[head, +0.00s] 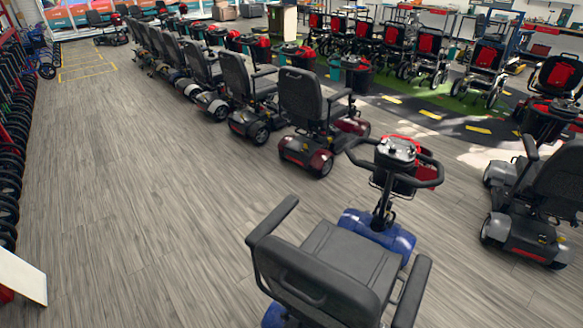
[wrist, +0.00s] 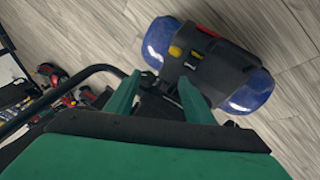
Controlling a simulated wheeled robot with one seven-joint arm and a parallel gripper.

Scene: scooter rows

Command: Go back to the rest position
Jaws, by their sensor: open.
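My gripper (wrist: 159,78) shows in the wrist view, with two green fingers spread apart and no object seen held between them. A scooter part with blue rounded covers and a dark middle (wrist: 195,65) lies beyond the fingers. I cannot tell whether the fingers touch it. In the head view my arm and gripper are not visible. A blue scooter (head: 377,232) with a black seat stands in the near foreground, its handlebar and grey control panel raised in front of the seat.
A row of black-seated scooters (head: 310,110) runs back from the centre. Another dark scooter (head: 540,200) stands at the right edge. Wheelchairs (head: 488,58) line the back right. Wheels on a red rack (head: 12,130) line the left wall. The wooden floor (head: 140,180) at left is clear.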

